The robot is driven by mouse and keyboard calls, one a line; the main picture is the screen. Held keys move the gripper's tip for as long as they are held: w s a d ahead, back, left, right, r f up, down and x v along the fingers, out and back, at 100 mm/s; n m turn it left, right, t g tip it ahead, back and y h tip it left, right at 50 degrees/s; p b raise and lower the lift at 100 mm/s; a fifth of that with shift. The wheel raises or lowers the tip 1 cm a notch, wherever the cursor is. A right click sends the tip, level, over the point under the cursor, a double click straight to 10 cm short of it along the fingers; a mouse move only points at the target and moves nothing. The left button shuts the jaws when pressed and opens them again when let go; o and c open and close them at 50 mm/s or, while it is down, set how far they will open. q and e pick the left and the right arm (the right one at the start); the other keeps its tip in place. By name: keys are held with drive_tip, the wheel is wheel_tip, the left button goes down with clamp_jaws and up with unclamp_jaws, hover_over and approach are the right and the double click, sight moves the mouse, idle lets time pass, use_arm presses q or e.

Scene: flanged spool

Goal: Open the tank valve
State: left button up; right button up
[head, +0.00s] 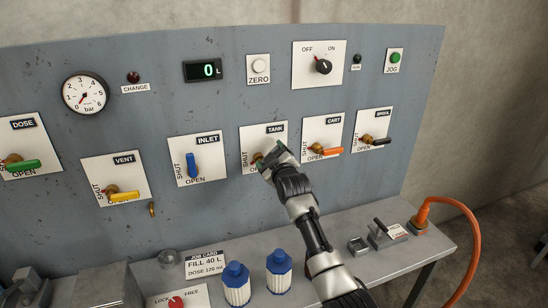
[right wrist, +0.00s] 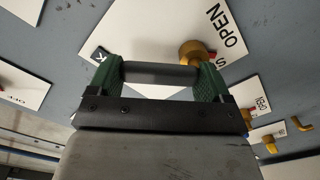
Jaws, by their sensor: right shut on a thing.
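The tank valve sits on a white plate (head: 248,137) labelled TANK, with SHUT on its left and OPEN along its bottom. Its brass hub (head: 257,158) shows beside my right gripper (head: 275,154), which covers most of the lever in the head view. In the right wrist view, the dark grey lever (right wrist: 160,73) runs from the brass hub (right wrist: 192,52) between the green fingers of my right gripper (right wrist: 155,80), which is shut on it. My left gripper is not in view.
The inlet valve's blue lever (head: 190,164) is to the left and the cart valve's orange lever (head: 326,152) to the right. Below, the bench holds two blue-capped bottles (head: 279,272) (head: 236,285) and a job card (head: 205,265). An orange hose (head: 470,225) hangs at the right.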

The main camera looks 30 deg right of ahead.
drive_tip(key=n, duration=0.1)
drive_tip(key=a+n, duration=0.1)
drive_tip(key=n, duration=0.1)
drive_tip(key=r+n+p, duration=0.1)
drive_tip(key=shift+w+a+n, duration=0.15)
drive_tip(key=shift+n, duration=0.25)
drive_tip(key=shift+w+a+n+p, duration=0.1)
drive_tip(key=shift+a+n, duration=0.15)
drive_tip(key=shift+n, duration=0.55)
drive_tip(key=shift+w+a+n+p, duration=0.15)
drive_tip(key=shift+a+n, duration=0.15)
drive_tip(key=shift+n, duration=0.5)
drive_tip(key=shift+s+a+n+p, duration=0.1)
drive_tip(key=shift+a+n, duration=0.15)
drive_tip(key=shift+n, duration=0.55)
drive_tip(key=o, duration=1.2)
drive_tip(key=shift+a, duration=0.1)
drive_tip(key=shift+b+v, duration=1.2)
drive_tip(key=shift+v, duration=4.15)
